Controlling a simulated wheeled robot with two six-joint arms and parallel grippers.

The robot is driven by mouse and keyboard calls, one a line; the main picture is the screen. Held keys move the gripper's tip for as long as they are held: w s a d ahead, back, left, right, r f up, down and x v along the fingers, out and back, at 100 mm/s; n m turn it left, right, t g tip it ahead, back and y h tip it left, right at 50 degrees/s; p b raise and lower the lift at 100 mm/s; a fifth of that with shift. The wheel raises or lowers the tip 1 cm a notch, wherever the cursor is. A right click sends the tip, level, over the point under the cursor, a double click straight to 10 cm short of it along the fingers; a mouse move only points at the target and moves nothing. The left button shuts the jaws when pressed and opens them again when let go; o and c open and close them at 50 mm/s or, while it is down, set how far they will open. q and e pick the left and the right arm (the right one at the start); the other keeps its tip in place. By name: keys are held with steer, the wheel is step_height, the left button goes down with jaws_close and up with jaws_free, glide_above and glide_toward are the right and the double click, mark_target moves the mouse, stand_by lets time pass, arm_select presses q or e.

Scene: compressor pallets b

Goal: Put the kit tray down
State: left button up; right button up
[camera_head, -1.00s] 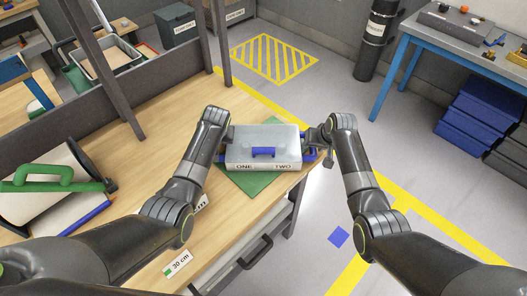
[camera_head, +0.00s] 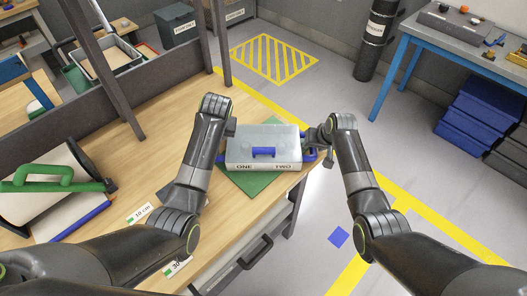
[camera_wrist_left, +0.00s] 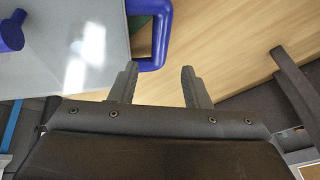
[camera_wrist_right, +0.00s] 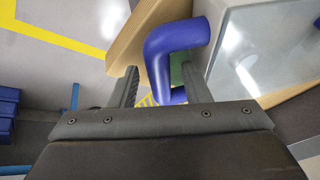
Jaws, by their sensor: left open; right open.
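The kit tray (camera_head: 264,146), a grey lidded case marked ONE and TWO, sits flat on a green mat (camera_head: 245,183) at the table's right end.
The wooden table (camera_head: 150,185) has free room left of the mat. A green-handled item (camera_head: 52,180) lies at the left. A dark upright post (camera_head: 222,50) stands behind. Floor lies beyond the table's right edge, with a blue bench (camera_head: 450,45) farther off.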

arm_select(q)
steer(key=shift+v, duration=2.45)
arm_select(e)
steer(key=v, duration=1.2)
arm_select(q)
steer(key=shift+s, duration=0.1)
